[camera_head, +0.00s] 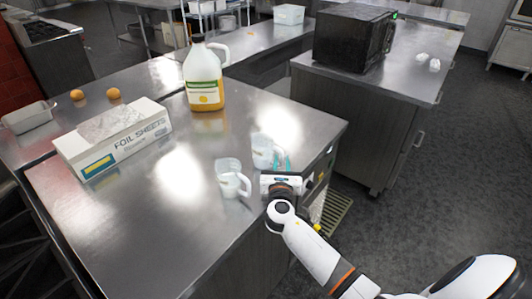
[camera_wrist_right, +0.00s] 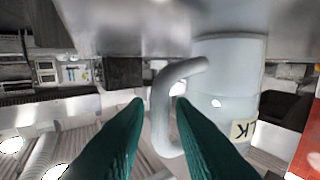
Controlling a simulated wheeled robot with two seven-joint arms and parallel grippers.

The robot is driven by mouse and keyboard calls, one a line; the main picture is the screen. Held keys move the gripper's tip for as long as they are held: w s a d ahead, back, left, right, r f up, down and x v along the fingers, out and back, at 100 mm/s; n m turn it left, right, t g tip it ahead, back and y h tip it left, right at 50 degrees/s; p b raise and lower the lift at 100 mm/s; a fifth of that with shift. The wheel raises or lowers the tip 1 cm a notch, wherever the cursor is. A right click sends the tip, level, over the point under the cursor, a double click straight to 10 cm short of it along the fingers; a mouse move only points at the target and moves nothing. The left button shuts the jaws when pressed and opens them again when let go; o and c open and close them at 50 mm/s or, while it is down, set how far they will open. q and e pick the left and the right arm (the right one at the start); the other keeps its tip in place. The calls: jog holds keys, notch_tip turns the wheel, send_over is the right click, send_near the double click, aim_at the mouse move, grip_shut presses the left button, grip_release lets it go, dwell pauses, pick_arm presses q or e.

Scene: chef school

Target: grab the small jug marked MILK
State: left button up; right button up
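Two small pale jugs with handles stand on the steel table in the head view. The farther jug (camera_head: 262,147) is right beside my right gripper (camera_head: 283,162), near the table's right edge. In the right wrist view this jug (camera_wrist_right: 228,85) fills the right side, and a label ending in K shows on it; the rest of the label is out of sight. Its handle (camera_wrist_right: 160,105) lies between the open teal fingers of my right gripper (camera_wrist_right: 159,102). The nearer jug (camera_head: 230,180) stands to the left, its label unreadable. My left gripper is not in view.
A large jug of yellow liquid (camera_head: 204,82) stands behind the small jugs. The front left of the table is bare. A black microwave (camera_head: 352,38) is behind.

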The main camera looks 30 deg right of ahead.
jog(key=x, duration=0.3)
jog(key=shift+w+f, duration=0.15)
grip_shut()
jog(key=shift+r, duration=0.25)
